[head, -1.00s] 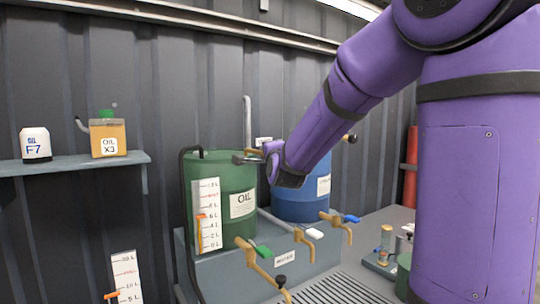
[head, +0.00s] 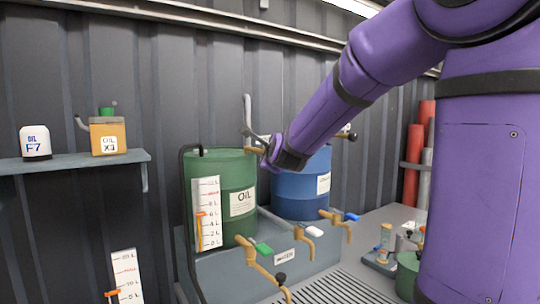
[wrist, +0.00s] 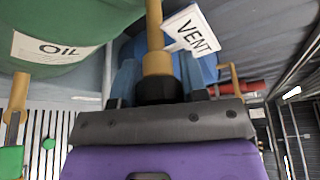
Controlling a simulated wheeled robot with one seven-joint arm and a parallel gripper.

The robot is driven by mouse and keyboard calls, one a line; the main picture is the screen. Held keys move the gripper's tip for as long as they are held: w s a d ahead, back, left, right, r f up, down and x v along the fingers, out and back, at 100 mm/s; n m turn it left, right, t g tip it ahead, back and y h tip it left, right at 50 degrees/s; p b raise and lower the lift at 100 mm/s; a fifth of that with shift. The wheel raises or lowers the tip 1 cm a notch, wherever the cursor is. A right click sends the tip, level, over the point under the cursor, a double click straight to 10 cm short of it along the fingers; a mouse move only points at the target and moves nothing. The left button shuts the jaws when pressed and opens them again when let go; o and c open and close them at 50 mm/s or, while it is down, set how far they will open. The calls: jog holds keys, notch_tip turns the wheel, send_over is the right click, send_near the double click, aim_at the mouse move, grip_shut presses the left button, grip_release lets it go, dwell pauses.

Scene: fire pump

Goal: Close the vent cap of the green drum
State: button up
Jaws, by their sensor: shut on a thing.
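The green drum (head: 222,180) with an OIL label stands on a grey bench. It also shows at the upper left of the wrist view (wrist: 60,20). A grey pipe (head: 247,108) rises behind its top right side. My gripper (head: 258,142) is beside the drum's top right edge. In the wrist view, my gripper (wrist: 158,85) is shut on the black knob (wrist: 158,92) of a brass handle (wrist: 155,30). A white VENT tag (wrist: 192,30) hangs beside that handle. My wrist and forearm hide part of the area in the head view; I cannot tell the cap's position.
The blue drum (head: 302,187) stands close on the right, partly behind my forearm. Brass taps (head: 250,250) stick out in front, above a grated tray (head: 340,288). A shelf (head: 75,163) with small containers is on the left wall. Red cylinders (head: 413,155) stand at the right.

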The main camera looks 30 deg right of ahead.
jog(key=shift+f, duration=0.1)
dwell(0.3)
jog(key=o, duration=0.9)
jog(key=shift+o, duration=0.2)
jog(key=v, duration=1)
jog(key=shift+s+a, duration=0.2)
jog(key=shift+s, duration=0.15)
